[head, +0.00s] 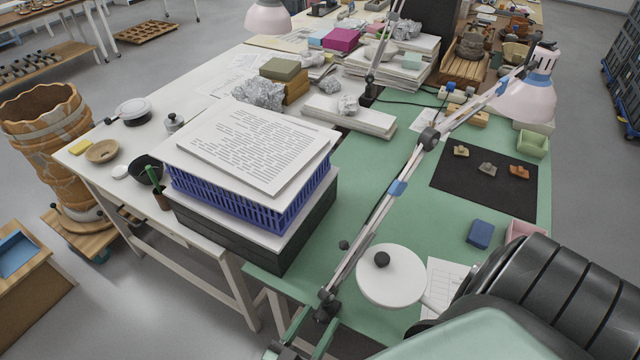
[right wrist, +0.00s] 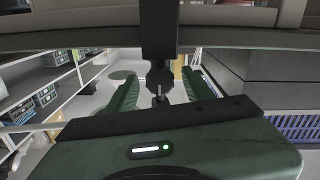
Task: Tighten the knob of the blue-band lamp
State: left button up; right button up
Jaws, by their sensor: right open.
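The blue-band lamp (head: 412,163) stands at the green mat's front edge, its jointed arm rising to a pale shade (head: 527,98) at the upper right. A blue band (head: 397,187) sits on its lower arm. My right gripper (head: 320,318) is low in the head view, its green fingers open on either side of the lamp's dark foot joint. In the right wrist view the open fingers (right wrist: 162,90) flank a dark knob (right wrist: 160,77), with gaps visible at both sides. My left gripper is out of view.
A blue crate (head: 240,200) on dark boxes, topped with papers, stands left of the lamp. A white disc (head: 392,280) lies close right of its foot. A black mat (head: 480,185) holds several sherds. A second lamp shade (head: 268,17) is at the back.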

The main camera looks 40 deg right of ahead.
jog(key=shift+a, duration=0.1)
jog(key=shift+c, duration=0.9)
grip_shut()
jog(key=shift+m, duration=0.7)
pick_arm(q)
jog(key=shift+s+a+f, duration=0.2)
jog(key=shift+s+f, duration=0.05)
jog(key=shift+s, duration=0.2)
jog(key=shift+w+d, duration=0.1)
pick_arm(e)
jog(key=shift+o, duration=0.9)
grip_release()
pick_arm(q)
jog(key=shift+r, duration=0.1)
